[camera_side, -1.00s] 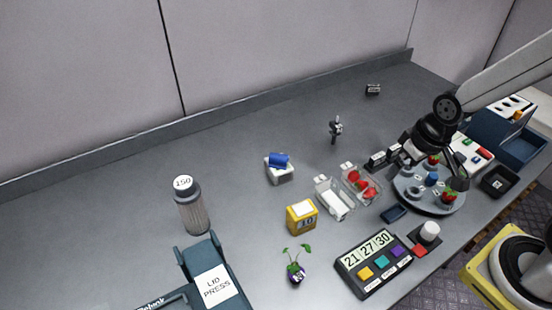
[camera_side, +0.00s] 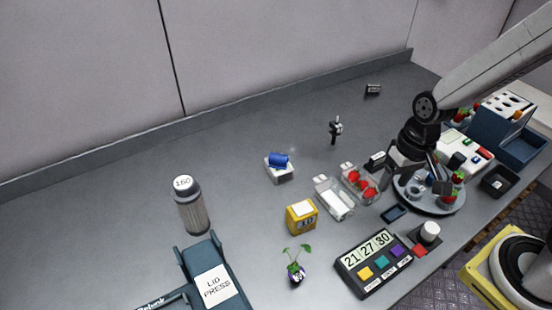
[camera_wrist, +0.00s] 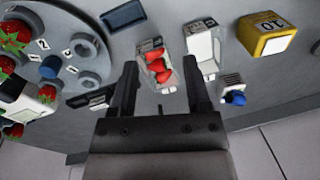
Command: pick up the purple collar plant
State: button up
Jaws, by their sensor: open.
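The plant (camera_side: 295,271) is a small green-leaved seedling in a dark pot with a purple and white band. It stands upright on the bench near the front, left of the timer panel, in the side view. I cannot make it out in the wrist view. My gripper (camera_side: 412,187) is over the round rack at the right, well away from the plant. In the wrist view my gripper (camera_wrist: 160,64) has its two fingers apart with nothing held between them. A clamshell of red berries (camera_wrist: 158,68) shows beyond the fingertips.
The round rack (camera_side: 441,207) holds berries and a blue piece. An empty clear box (camera_side: 334,198), a yellow block marked 10 (camera_side: 301,216) and the timer panel (camera_side: 373,263) lie between gripper and plant. The lid press (camera_side: 213,282) and a grey bottle (camera_side: 190,207) stand to the left.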

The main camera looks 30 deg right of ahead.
jog(key=s+a+f+m+g+y, duration=0.15)
jog(key=a+m+g+y, duration=0.3)
jog(key=a, duration=0.65)
jog(key=r+m+g+y, duration=0.1)
jog(key=m+g+y, duration=0.1)
jog(key=m+y, duration=0.4)
send_over(297, 263)
jog(key=w+d, duration=0.1)
jog(key=d, duration=0.1)
jog(key=shift+a, duration=0.1)
jog(key=shift+w+f, duration=0.1)
jog(key=shift+f, duration=2.95)
jog(key=shift+f, duration=0.15)
jog(key=shift+f, duration=0.3)
jog(key=shift+x, duration=2.5)
jog(key=shift+r, duration=0.1)
